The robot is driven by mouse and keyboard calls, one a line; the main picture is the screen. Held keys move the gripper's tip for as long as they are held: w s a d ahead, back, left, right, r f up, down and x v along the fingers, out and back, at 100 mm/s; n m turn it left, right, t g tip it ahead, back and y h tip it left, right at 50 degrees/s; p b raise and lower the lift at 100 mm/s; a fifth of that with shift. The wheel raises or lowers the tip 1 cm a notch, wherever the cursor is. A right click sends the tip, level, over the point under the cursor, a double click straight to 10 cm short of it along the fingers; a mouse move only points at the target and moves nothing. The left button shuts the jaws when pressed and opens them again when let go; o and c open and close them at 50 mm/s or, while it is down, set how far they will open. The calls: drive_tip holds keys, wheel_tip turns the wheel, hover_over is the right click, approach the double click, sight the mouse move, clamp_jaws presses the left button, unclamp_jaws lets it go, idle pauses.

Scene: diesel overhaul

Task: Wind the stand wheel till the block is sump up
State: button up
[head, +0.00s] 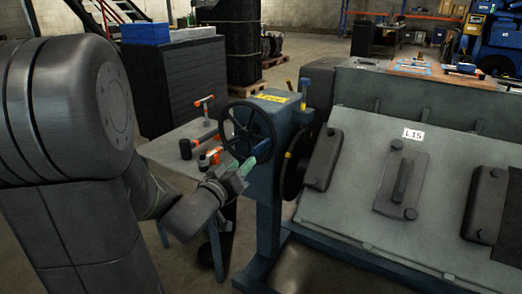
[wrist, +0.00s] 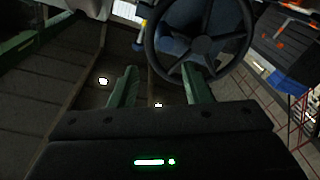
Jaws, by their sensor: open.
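The stand wheel (head: 247,130) is a dark spoked handwheel on the blue stand (head: 268,165), below a yellow label. The grey engine block (head: 370,170), marked L15, is held tilted on the stand, with its panelled face sloping toward me. My gripper (head: 247,167) is just below and in front of the wheel's lower rim. In the wrist view, its green fingers (wrist: 157,88) are spread with nothing between them, and the wheel (wrist: 200,42) is beyond the right finger. I cannot tell whether that finger touches the rim.
A small table (head: 170,152) left of the stand holds orange-and-black tools. A black cabinet (head: 160,85) with a blue box (head: 145,33) stands behind it. The stand's blue base rail (head: 350,262) crosses the floor.

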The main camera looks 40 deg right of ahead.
sight(261, 147)
drive_tip(key=w+d+m, duration=0.1)
drive_tip(key=w+d, duration=0.1)
drive_tip(key=d, duration=0.2)
drive_tip(key=w+d+m+g+b, duration=0.1)
drive_tip(key=w+d, duration=0.1)
drive_tip(key=d, duration=0.1)
drive_tip(key=w+d+m+b, duration=0.1)
drive_tip(key=w+d+m, duration=0.1)
drive_tip(key=d, duration=0.2)
drive_tip(key=shift+d+f, duration=0.3)
drive_tip(key=shift+f, duration=0.1)
clamp_jaws()
